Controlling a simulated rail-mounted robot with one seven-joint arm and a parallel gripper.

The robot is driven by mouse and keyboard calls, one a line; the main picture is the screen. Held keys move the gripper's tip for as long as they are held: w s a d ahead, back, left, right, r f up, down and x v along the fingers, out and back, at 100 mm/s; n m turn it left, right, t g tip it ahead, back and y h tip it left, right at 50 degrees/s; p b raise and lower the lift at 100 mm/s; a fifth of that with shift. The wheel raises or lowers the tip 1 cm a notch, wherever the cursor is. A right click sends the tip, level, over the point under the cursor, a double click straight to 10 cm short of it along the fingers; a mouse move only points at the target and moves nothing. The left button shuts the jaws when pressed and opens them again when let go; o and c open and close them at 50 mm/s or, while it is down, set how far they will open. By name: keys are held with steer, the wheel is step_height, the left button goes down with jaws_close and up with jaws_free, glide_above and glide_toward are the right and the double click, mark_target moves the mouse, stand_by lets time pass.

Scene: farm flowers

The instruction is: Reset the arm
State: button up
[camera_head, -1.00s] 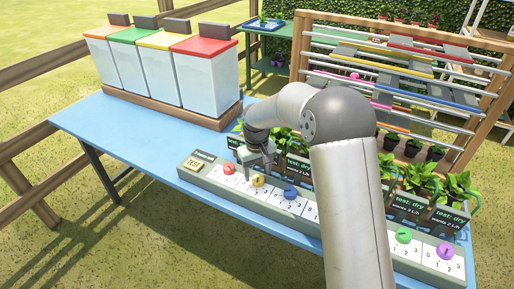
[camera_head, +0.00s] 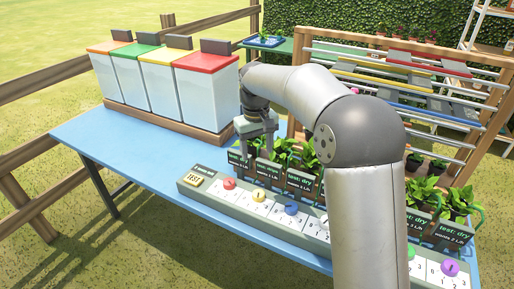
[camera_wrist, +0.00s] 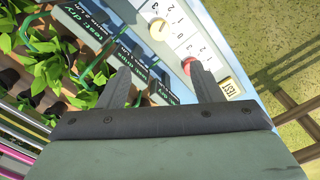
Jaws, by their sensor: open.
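My gripper (camera_head: 257,146) hangs from my bent arm above the back of the blue table (camera_head: 110,150), near the potted plants with dark signs. In the wrist view its two fingers (camera_wrist: 163,88) stand apart with nothing between them. A control panel (camera_head: 262,207) with a yellow TEST button and coloured knobs lies along the table's front, nearer the camera than the gripper. A red knob (camera_wrist: 190,66) and a yellow knob (camera_wrist: 158,29) show beyond the fingers. My arm hides the middle of the panel and some plants.
Several white bins with coloured lids (camera_head: 205,95) stand in a wooden tray, left of my gripper. Plants with signs reading "test: dry" (camera_head: 455,230) line the table's right. A wooden rack with rails (camera_head: 420,80) stands behind. The table's left front is clear.

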steer(key=s+d+m, duration=0.1)
steer(key=s+d, duration=0.5)
steer(key=s, duration=0.3)
steer(key=s+d+m, duration=0.2)
steer(key=s+d, duration=0.4)
steer(key=s, duration=0.3)
steer(key=s+d+f+m, duration=0.1)
steer(key=s+d+f, duration=0.1)
steer(key=s, duration=0.5)
steer(key=s+d+f+m, duration=0.1)
steer(key=s+d+f, duration=0.1)
steer(key=s, duration=0.6)
steer(key=shift+f, duration=0.9)
steer(key=shift+w+d, duration=0.1)
